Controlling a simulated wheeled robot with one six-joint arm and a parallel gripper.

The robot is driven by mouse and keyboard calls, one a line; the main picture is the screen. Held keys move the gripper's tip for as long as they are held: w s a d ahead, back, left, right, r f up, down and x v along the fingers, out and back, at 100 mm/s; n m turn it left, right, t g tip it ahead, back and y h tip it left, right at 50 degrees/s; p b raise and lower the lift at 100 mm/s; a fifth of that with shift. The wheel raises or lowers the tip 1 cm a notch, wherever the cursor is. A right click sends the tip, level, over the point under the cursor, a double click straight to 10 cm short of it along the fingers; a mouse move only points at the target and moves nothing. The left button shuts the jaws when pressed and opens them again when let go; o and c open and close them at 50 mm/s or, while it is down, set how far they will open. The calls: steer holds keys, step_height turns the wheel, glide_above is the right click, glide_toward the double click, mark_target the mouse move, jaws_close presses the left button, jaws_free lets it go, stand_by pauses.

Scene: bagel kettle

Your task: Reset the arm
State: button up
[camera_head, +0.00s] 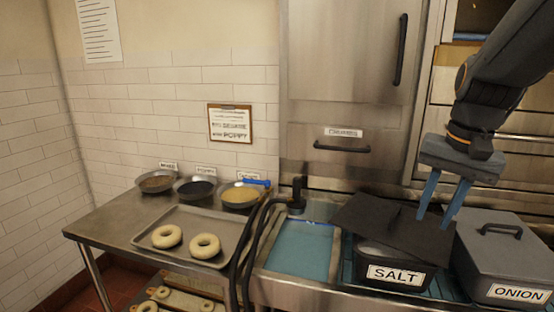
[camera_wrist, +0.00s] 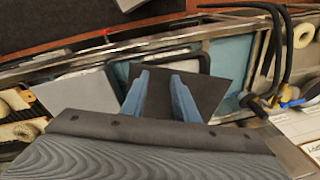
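My gripper (camera_head: 438,202) has two blue fingers that stand apart with nothing seen between them. It hangs above the black lid (camera_head: 375,216) of the container labelled SALT (camera_head: 393,276). The lid sits askew, tilted over the container's top. In the wrist view my gripper (camera_wrist: 160,84) shows both fingers over the dark lid (camera_wrist: 205,92). Whether the fingertips touch the lid I cannot tell.
A grey lidded container labelled ONION (camera_head: 505,250) stands right of the salt. A water-filled basin (camera_head: 300,252) with black hoses (camera_head: 247,245) is to the left. A tray (camera_head: 190,223) holds two bagels, with several topping bowls (camera_head: 197,190) behind it.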

steer(key=s+a+f+n, duration=0.2)
steer(key=a+f+n, duration=0.1)
steer(key=a+f, duration=0.3)
steer(key=s+a+f+n, duration=0.3)
steer(key=a+f, duration=0.3)
steer(key=f, duration=0.5)
steer(key=shift+s+f+n, duration=0.15)
steer(key=shift+s+n, duration=0.15)
steer(key=shift+n, duration=0.2)
